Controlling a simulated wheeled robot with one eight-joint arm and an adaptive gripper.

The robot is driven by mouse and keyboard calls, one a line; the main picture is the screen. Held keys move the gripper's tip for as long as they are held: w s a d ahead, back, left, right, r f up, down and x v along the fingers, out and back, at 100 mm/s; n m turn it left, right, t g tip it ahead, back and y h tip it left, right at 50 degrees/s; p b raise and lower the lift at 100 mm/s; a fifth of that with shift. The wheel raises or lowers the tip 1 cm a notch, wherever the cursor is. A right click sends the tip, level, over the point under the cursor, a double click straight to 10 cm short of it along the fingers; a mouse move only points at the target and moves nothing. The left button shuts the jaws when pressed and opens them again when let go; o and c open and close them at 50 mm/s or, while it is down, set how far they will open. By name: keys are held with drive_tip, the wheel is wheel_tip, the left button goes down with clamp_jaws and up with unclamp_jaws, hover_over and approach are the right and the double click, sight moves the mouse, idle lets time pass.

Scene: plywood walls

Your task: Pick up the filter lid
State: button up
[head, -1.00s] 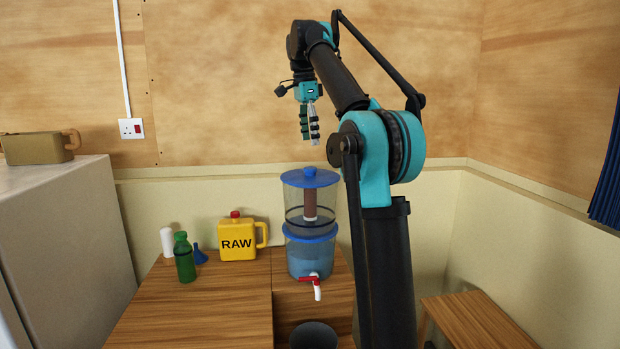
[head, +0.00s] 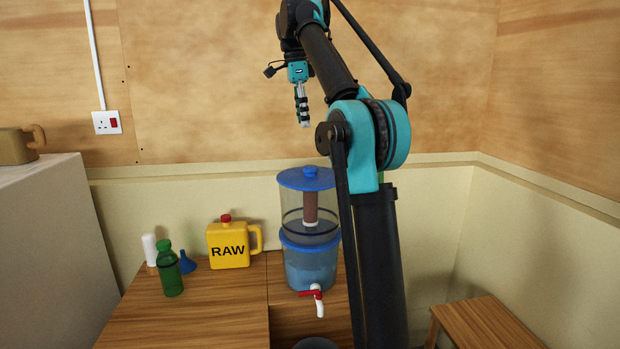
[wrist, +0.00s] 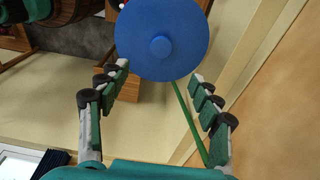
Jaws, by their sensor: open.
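The filter lid (head: 306,178) is a blue disc with a small knob, sitting on top of the clear water filter (head: 310,225). In the wrist view the lid (wrist: 161,52) shows from above, beyond the fingertips, with its knob near its middle. My gripper (head: 303,124) hangs pointing down above the lid, clear of it, with nothing held. In the wrist view my gripper (wrist: 159,72) has its two fingers spread wide apart. The filter holds a brown cylinder, and its lower part is blue with a red and white tap.
A yellow RAW jug (head: 228,245), a green bottle (head: 170,270), a blue funnel (head: 187,262) and a white cylinder (head: 150,249) stand left of the filter on the wooden table (head: 190,325). A wooden stool (head: 480,325) stands at right. The wall is close behind.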

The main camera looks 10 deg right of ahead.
hover_over(310, 167)
drive_tip(key=f, duration=1)
drive_tip(key=shift+a, duration=0.4)
drive_tip(key=shift+w+d+f, duration=0.1)
drive_tip(key=shift+d+f, duration=0.15)
drive_tip(key=shift+f, duration=1)
drive_tip(key=shift+w+d+f, duration=0.1)
drive_tip(key=shift+d+f, duration=0.1)
drive_tip(key=shift+f, duration=1.05)
drive_tip(key=shift+c, duration=0.4)
drive_tip(key=c, duration=1.2)
